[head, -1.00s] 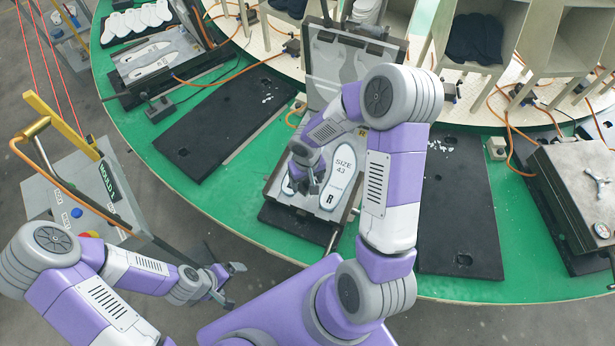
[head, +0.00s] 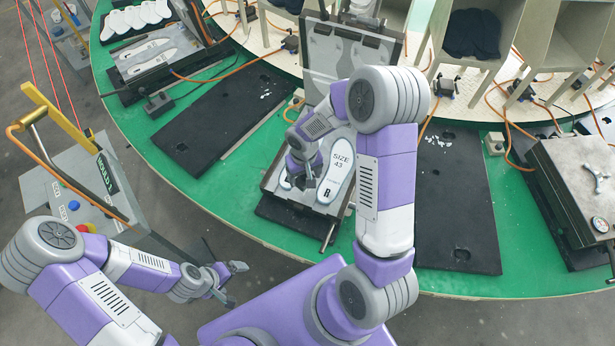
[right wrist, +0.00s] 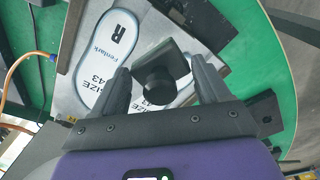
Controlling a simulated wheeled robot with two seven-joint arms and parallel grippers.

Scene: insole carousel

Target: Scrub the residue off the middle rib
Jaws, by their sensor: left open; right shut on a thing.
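The open mould (head: 318,205) lies on the carousel with its lid (head: 350,60) tilted up behind. It has two insole cavities. The right one (head: 340,172), marked SIZE 43 and R, shows clearly. The left one is mostly hidden by my right gripper (head: 303,180). That gripper is shut on a black block-like scrubber (right wrist: 163,68), held low over the mould between the cavities. The scrubber covers part of the middle rib, and I cannot tell whether it touches. No residue can be made out. My left gripper (head: 230,283) is open and empty, away from the mould.
Black mats (head: 222,120) lie on either side of the mould on the green carousel (head: 268,238). A closed metal mould (head: 582,190) stands at the right. Beige racks stand behind.

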